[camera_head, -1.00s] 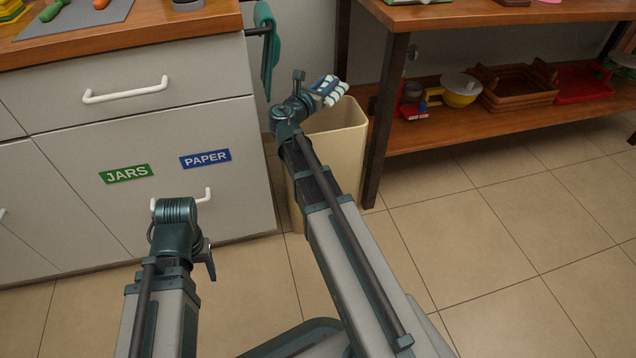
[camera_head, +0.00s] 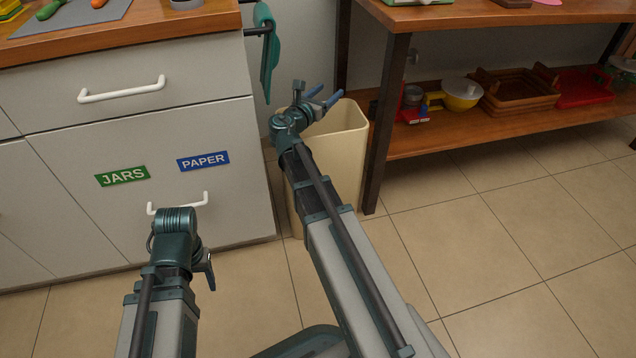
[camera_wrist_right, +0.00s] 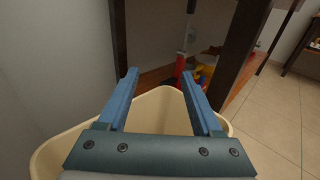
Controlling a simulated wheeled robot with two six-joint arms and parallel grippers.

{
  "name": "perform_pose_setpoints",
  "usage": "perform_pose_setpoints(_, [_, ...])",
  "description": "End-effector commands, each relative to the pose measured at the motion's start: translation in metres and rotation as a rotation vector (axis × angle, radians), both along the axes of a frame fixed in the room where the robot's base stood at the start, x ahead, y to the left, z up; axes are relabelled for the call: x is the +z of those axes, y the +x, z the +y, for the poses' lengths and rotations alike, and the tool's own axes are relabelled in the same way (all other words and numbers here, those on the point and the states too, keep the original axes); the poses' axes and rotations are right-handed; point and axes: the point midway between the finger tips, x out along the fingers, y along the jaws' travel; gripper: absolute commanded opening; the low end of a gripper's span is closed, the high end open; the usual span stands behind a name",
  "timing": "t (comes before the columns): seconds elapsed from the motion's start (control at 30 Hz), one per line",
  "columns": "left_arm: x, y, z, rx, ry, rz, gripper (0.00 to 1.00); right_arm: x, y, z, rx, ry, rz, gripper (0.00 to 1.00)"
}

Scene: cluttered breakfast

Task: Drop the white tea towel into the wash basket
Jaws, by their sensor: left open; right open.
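The tall cream bin (camera_head: 345,150), the only basket-like container on the floor here, stands between the cabinet and the shelf table. Its rim also shows in the right wrist view (camera_wrist_right: 48,160). My right gripper (camera_head: 326,97) is open and empty above the bin's mouth; its blue fingers (camera_wrist_right: 160,82) are apart in the wrist view. The white tea towel is not visible in either view now; the part of the bin's inside that I see looks plain. My left gripper (camera_head: 208,272) is open, low in front of the cabinet, holding nothing that I can see.
A green cloth (camera_head: 268,50) hangs on a rail at the cabinet's side. The shelf table (camera_head: 395,100) stands close on the bin's right, with a yellow bowl (camera_head: 461,95) and brown crate (camera_head: 518,92) on its lower shelf. The tiled floor at right is clear.

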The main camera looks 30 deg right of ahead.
Motion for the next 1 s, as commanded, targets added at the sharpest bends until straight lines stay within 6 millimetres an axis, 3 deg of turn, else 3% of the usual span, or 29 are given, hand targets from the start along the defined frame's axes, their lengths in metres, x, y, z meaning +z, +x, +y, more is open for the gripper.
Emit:
perform_pose_setpoints(0.17, [0.001,0.0,0.0,0.0,0.0,0.0,0.61,0.001,-0.009,0.014,0.003,0.0,0.0,0.67])
perform_pose_setpoints(0.7, [0.006,0.0,0.0,0.0,0.0,0.0,0.61,0.006,-0.064,0.103,0.002,0.0,0.0,0.67])
perform_pose_setpoints(1.0, [0.007,0.0,0.0,0.0,0.0,0.001,0.61,0.007,-0.072,0.117,0.0,0.0,0.0,0.67])
